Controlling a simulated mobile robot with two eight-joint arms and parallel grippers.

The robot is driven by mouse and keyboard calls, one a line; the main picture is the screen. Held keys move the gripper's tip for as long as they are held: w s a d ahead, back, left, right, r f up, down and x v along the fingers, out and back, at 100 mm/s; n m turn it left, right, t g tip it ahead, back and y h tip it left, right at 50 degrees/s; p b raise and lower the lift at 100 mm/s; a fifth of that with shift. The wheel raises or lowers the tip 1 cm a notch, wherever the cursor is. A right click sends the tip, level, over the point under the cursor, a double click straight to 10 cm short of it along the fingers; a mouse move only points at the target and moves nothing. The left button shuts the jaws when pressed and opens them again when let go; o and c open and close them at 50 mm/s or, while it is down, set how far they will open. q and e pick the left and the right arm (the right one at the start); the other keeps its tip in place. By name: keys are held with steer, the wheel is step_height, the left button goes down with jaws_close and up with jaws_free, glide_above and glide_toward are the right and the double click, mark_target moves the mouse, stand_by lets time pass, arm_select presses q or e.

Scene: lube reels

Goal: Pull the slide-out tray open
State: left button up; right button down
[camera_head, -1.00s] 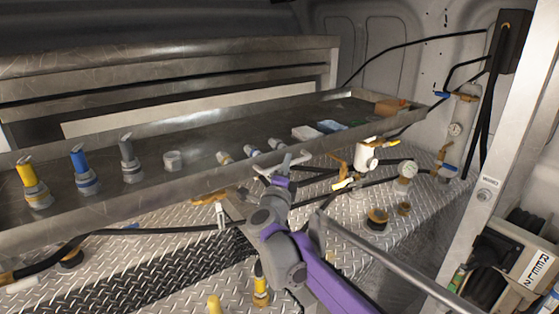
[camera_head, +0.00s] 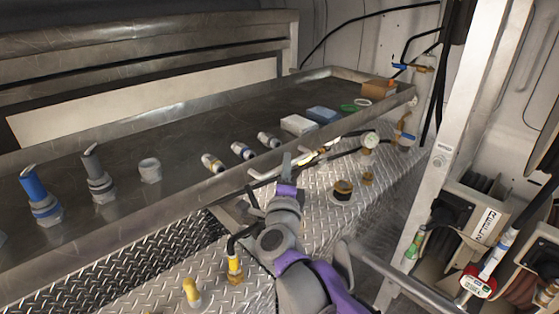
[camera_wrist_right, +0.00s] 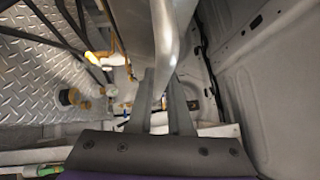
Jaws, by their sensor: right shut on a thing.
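The slide-out tray (camera_head: 120,228) is a long, shallow grey metal tray with a raised rim, running from lower left to upper right in the head view. Its far right corner is near the back wall. My right gripper (camera_head: 287,168) is at the middle of the tray's front edge, on its pale handle (camera_head: 262,176). In the right wrist view the handle (camera_wrist_right: 167,45) is a bent metal tube passing between the two fingers of the right gripper (camera_wrist_right: 163,85), which is shut on it. The tray's runners are hidden. My left gripper is not in view.
Nozzles (camera_head: 40,197), several fittings, a white box (camera_head: 298,125) and a blue box (camera_head: 322,114) rest in the tray. A brass-and-black fitting (camera_head: 343,188) and a gauge (camera_head: 369,140) are below its edge. A pale post (camera_head: 450,130) and hose reels (camera_head: 480,215) stand right.

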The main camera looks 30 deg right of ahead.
steer(key=shift+s, duration=0.15)
steer(key=c, duration=0.8)
jaws_free()
steer(key=shift+c, duration=0.2)
steer(key=v, duration=1)
steer(key=shift+s+a+b, duration=0.2)
steer(key=shift+s+b, duration=0.15)
steer(key=shift+b, duration=0.1)
